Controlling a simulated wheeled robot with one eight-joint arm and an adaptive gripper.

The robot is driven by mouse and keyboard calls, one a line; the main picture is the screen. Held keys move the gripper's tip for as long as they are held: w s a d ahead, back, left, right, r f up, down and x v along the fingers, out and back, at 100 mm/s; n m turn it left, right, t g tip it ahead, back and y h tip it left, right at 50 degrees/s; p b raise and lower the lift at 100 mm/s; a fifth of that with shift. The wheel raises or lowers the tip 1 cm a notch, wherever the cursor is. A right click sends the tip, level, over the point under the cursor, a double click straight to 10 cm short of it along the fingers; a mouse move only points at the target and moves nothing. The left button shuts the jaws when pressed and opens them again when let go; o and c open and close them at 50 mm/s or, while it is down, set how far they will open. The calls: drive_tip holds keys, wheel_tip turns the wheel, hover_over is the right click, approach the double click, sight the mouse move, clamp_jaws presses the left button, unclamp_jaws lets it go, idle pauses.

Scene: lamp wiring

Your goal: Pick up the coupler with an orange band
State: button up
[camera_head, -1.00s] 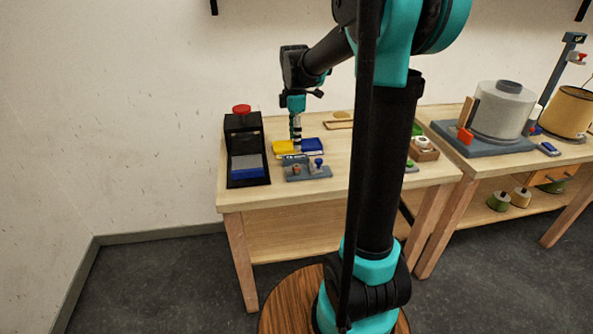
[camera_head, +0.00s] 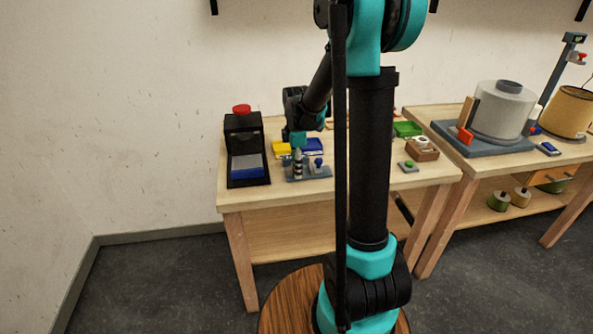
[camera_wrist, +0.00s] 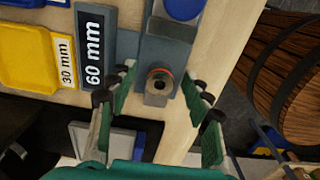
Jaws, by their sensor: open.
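The coupler (camera_wrist: 158,88) is a small grey and brownish piece with a dark hole and an orange-red band round it. It sits on a grey-blue fixture (camera_wrist: 160,50) in the wrist view. My gripper (camera_wrist: 157,76) is open, with one green-padded finger on each side of the coupler. Whether either finger touches it I cannot tell. In the head view my gripper (camera_head: 298,172) is low over the fixture (camera_head: 318,172) on the left table and hides the coupler.
A blue knob (camera_wrist: 183,7) stands on the fixture just beyond the coupler. A yellow tray (camera_wrist: 25,55) marked 30 mm and a 60 mm label (camera_wrist: 94,45) are at left. A black stand with a red button (camera_head: 241,109) is left of the fixture. A green tray (camera_head: 407,129) lies further right.

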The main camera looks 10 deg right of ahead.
drive_tip(key=c, duration=1)
drive_tip(key=shift+c, duration=0.2)
drive_tip(key=shift+r, duration=0.15)
